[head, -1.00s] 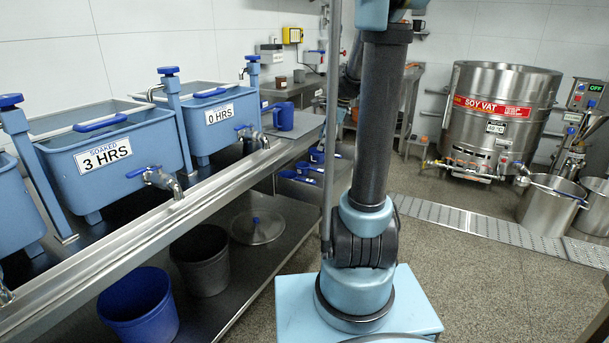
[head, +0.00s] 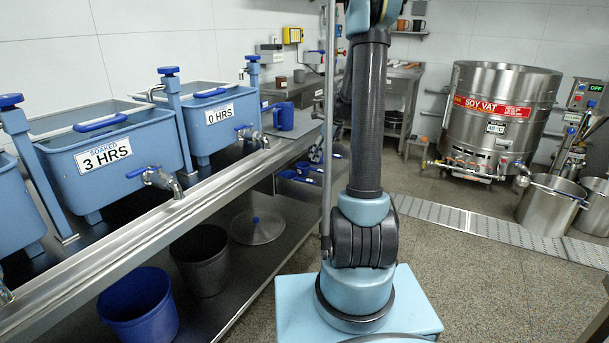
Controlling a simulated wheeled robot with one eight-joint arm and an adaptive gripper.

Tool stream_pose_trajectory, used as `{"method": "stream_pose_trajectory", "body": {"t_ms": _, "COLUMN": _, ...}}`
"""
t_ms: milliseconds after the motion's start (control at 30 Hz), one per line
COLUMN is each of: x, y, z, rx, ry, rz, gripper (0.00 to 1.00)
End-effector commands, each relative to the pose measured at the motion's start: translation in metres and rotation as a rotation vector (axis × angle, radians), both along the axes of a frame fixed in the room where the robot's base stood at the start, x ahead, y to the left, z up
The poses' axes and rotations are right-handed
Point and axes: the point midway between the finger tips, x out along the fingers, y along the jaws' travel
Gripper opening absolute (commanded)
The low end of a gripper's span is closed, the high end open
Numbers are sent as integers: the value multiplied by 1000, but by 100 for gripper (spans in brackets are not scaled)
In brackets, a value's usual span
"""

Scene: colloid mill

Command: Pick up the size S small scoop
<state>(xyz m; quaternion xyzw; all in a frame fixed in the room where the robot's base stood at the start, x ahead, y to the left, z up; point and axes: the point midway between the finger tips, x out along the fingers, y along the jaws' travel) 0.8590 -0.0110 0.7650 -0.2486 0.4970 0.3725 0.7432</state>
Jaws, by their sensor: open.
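Several blue scoops (head: 298,177) sit in a group beside the right end of the steel bench, left of my arm's column. They are small in the head view and no size marking can be read, so I cannot tell which one is size S. My gripper (head: 316,154) shows as a small dark shape at the top of this group, partly hidden behind my own arm. It is open, and it covers part of the uppermost scoop. I cannot tell whether it touches a scoop.
A steel bench (head: 130,240) with blue soaking tanks (head: 112,160) runs along the left. A blue jug (head: 283,116) stands at its far end. A blue bucket (head: 140,307) is on the lower shelf.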

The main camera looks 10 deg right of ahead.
Motion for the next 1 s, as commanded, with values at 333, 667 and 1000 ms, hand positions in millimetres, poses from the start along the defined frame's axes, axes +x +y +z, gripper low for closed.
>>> {"method": "stream_pose_trajectory", "body": {"t_ms": 333, "x": 10, "y": 14, "z": -41, "rx": 0, "ry": 0, "rz": 1, "gripper": 61}}
{"method": "stream_pose_trajectory", "body": {"t_ms": 667, "x": 16, "y": 18, "z": -58, "rx": 0, "ry": 0, "rz": 2, "gripper": 61}}
{"method": "stream_pose_trajectory", "body": {"t_ms": 1000, "x": 26, "y": 27, "z": -90, "rx": 0, "ry": 0, "rz": 2, "gripper": 61}}
